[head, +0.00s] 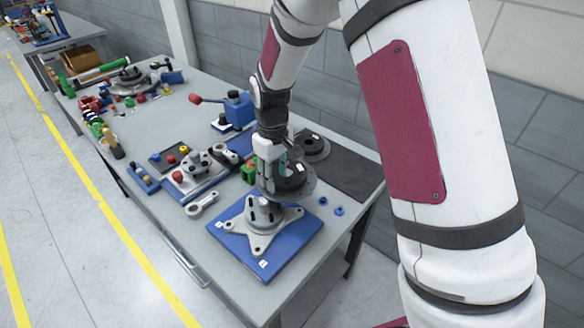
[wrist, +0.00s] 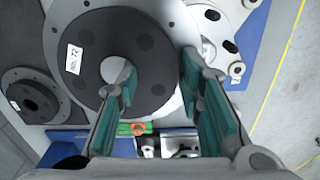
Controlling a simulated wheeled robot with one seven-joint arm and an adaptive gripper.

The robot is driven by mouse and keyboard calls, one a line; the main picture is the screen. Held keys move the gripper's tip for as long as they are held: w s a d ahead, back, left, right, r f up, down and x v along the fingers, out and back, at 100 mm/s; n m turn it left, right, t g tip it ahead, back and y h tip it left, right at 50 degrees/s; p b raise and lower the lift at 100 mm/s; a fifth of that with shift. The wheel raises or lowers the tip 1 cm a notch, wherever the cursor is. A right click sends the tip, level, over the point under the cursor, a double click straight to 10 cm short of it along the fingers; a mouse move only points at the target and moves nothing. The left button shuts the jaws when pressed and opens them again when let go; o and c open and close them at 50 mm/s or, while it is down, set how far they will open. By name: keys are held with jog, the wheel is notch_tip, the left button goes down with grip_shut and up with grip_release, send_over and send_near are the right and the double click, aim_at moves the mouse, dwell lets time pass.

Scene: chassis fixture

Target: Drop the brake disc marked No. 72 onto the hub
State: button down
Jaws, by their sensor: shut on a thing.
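The brake disc marked 72 (head: 297,181) has a dark raised centre and a grey outer ring. Its white label shows in the wrist view (wrist: 74,58). My gripper (head: 272,170) is shut on the disc's raised centre, one finger at the central hole and the other outside the raised part. The disc seems held level above the table, behind the hub. The hub (head: 262,213) is a grey star-shaped piece with studs on a blue plate (head: 288,244); part of it shows at upper right in the wrist view (wrist: 212,18).
A second dark disc (head: 313,146) lies on the dark mat (head: 352,174) at the back. Two blue nuts (head: 339,211) lie right of the blue plate. A grey link (head: 203,204), a blue vise (head: 239,108) and a fixture with red knobs (head: 196,164) stand to the left.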

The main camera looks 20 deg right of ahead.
jog(key=s+a+r+n+p, duration=0.1)
jog(key=s+a+r+n, duration=0.2)
jog(key=s+a+n, duration=0.25)
jog(key=shift+s+a+f+b, duration=0.15)
jog(key=shift+f+b, duration=0.1)
jog(key=shift+f, duration=0.95)
jog(key=shift+s+a+f+b, duration=0.15)
jog(key=shift+f+b, duration=0.1)
jog(key=shift+f, duration=0.95)
jog(key=shift+f, duration=0.1)
jog(key=c, duration=1)
grip_release()
jog(key=shift+c, duration=0.2)
jog(key=shift+s, duration=0.1)
jog(key=shift+r+p, duration=0.65)
jog(key=shift+r, duration=1.6)
